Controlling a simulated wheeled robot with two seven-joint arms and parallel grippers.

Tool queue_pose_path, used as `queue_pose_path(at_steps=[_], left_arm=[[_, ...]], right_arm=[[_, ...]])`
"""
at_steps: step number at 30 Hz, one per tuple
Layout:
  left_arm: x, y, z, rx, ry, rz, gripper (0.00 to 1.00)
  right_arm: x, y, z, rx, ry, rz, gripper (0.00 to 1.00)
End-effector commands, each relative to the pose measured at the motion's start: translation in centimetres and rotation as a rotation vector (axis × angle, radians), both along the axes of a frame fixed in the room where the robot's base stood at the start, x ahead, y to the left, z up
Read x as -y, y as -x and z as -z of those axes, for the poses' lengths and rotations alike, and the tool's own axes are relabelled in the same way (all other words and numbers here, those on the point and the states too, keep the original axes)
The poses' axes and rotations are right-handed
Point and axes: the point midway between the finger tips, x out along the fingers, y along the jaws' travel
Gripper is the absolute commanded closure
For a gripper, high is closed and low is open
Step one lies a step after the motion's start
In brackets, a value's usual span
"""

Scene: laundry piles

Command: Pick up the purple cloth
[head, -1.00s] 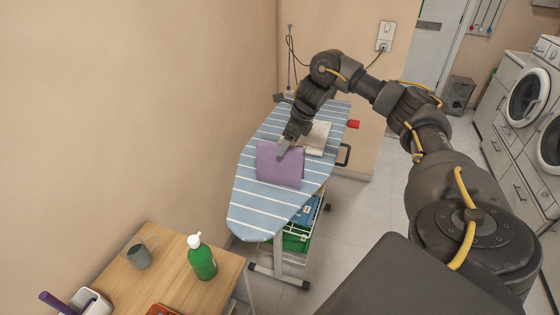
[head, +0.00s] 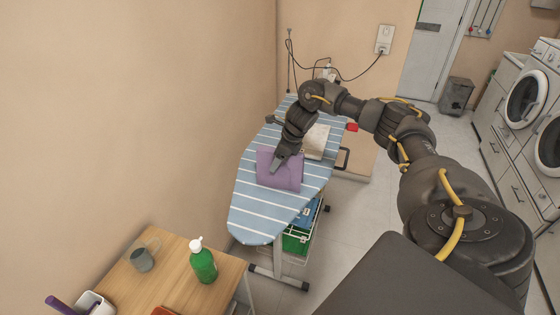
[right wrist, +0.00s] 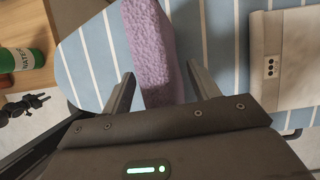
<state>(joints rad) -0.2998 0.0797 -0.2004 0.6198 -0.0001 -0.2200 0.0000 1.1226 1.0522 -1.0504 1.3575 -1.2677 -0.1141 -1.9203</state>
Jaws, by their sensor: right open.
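The purple cloth (head: 284,178) lies folded on the blue-and-white striped ironing board (head: 263,212). In the right wrist view the purple cloth (right wrist: 152,55) shows as a narrow strip with its near end between my fingers. My right gripper (head: 276,168) is at the cloth in the head view, seen against its top. In the right wrist view my right gripper (right wrist: 158,88) is open, with one finger on each side of the cloth and a gap on each side. My left gripper is not in view.
A wooden table (head: 178,285) with a green bottle (head: 203,262) and grey mug (head: 141,259) stands front left. A wall borders the board's left.

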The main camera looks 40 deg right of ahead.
Motion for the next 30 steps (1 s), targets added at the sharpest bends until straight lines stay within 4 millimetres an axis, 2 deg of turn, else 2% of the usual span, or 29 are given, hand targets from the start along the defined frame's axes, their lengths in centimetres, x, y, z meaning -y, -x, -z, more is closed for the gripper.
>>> queue_pose_path(at_steps=[9,18,21,30], left_arm=[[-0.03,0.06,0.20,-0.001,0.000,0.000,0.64],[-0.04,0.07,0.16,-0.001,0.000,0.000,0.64],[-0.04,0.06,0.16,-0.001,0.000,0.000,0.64],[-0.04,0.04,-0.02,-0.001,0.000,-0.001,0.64]], right_arm=[[0.00,-0.01,0.20,0.000,0.000,0.000,0.41],[0.00,0.01,0.17,0.000,0.000,0.000,0.80],[-0.01,-0.01,0.14,0.001,-0.001,0.000,0.90],[-0.01,-0.03,-0.21,0.001,-0.001,0.000,0.90]])
